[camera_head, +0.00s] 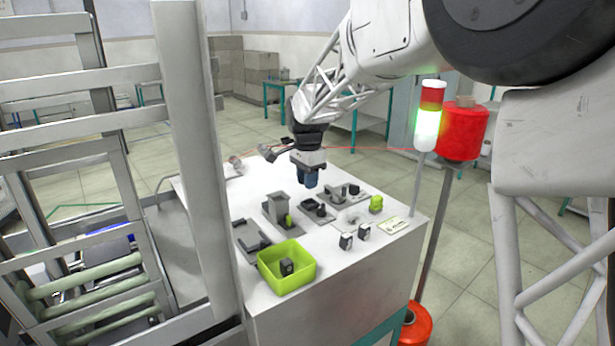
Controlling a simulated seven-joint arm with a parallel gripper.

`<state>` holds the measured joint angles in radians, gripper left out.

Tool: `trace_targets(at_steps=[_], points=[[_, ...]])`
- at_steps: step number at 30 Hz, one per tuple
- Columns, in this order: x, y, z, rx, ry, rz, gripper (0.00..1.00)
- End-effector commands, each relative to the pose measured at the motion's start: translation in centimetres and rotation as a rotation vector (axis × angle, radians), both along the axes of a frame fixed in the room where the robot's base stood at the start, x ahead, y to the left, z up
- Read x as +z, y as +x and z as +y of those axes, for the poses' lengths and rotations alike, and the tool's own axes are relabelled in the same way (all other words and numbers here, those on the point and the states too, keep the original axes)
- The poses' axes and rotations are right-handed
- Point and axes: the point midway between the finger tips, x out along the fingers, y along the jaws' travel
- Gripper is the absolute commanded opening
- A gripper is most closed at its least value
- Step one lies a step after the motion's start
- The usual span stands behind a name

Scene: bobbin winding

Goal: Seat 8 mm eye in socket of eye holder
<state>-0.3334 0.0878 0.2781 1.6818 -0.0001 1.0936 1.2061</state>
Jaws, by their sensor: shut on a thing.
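My gripper (310,179), with blue fingers, points down over the middle of the white bench top, above the row of grey fixtures. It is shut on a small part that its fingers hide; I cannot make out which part. Two small dark blocks with pale marks, a left one (346,241) and a right one (364,231), stand near the front right edge. A similar dark block (286,266) lies in the green bin. I cannot tell which of these is the 8 mm eye. The grey fixtures include a dark low one (318,210) just below my gripper; I cannot tell which is the eye holder.
The green bin (300,281) stands at the front left of the white bench (335,268). A tall grey block fixture (278,206) and a dark bracket (250,239) stand left of my gripper. A red-green signal light (430,115) and red spool (464,132) rise beyond the right edge.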

Motion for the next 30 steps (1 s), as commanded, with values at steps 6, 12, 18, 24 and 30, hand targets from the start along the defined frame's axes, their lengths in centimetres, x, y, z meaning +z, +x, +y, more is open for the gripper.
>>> trace_targets(at_steps=[6, 12, 18, 24, 30], points=[[-1.5, 0.0, 0.0, 0.0, -0.001, 0.002, 0.0], [-2.8, 0.0, 0.0, 0.0, 0.0, 0.0, 0.0], [-3.5, 0.0, 0.0, 0.0, 0.0, 0.0, 0.0], [-3.7, 0.0, 0.0, 0.0, 0.0, 0.0, 0.0], [-3.7, 0.0, 0.0, 0.0, 0.0, 0.0, 0.0]])
